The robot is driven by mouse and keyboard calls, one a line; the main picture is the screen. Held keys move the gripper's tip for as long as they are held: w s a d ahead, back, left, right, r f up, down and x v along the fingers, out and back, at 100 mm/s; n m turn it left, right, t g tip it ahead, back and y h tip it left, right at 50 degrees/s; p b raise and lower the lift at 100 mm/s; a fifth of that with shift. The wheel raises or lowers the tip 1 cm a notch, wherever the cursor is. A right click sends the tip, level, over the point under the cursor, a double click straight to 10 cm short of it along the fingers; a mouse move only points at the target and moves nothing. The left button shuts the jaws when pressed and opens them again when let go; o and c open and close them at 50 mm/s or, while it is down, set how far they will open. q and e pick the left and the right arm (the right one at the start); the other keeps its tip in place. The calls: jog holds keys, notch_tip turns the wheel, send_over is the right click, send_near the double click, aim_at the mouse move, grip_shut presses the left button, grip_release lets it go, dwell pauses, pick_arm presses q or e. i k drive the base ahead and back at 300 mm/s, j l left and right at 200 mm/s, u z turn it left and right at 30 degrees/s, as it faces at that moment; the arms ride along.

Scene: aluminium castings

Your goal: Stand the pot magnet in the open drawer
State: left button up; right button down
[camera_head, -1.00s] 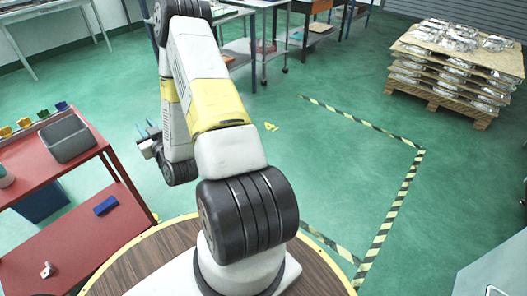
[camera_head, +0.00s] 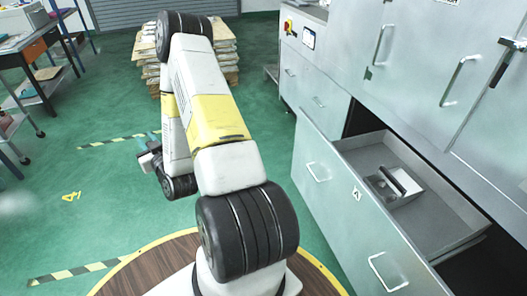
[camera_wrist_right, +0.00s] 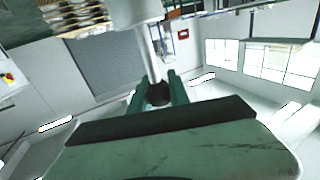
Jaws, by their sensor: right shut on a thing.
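The open drawer (camera_head: 435,218) sticks out of the grey cabinet on the right in the head view. Its front has two handles and a label. A small grey divided holder (camera_head: 386,193) lies inside it, with bare drawer floor around. My right gripper (camera_head: 146,143) is left of centre, well away from the drawer and above the green floor. In the right wrist view its green fingers (camera_wrist_right: 158,93) are shut on a dark round thing (camera_wrist_right: 158,96), seemingly the pot magnet. Its details are too small to tell. My left gripper is out of view.
The grey cabinet (camera_head: 408,72) fills the right side, with doors and handles above the drawer. A pallet stack (camera_head: 222,55) stands at the back behind my arm. A workbench (camera_head: 32,60) stands at far left. Green floor between is clear, with striped tape.

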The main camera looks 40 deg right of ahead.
aim_at(430, 236)
jog(key=z, duration=0.45)
jog(key=k+l+z, duration=0.1)
jog(key=z, duration=0.8)
jog(key=l+z, duration=0.1)
jog(key=z, duration=0.35)
jog(key=k+l, duration=0.1)
jog(key=l, duration=0.3)
jog(key=k+l, duration=0.15)
jog(key=l, duration=0.25)
jog(key=k+l, duration=0.1)
jog(key=l, duration=0.3)
jog(key=k+l+z, duration=0.1)
jog(key=l, duration=0.3)
jog(key=k+l, duration=0.15)
jog(key=l, duration=0.25)
jog(key=k+l, duration=0.1)
jog(key=l, duration=0.3)
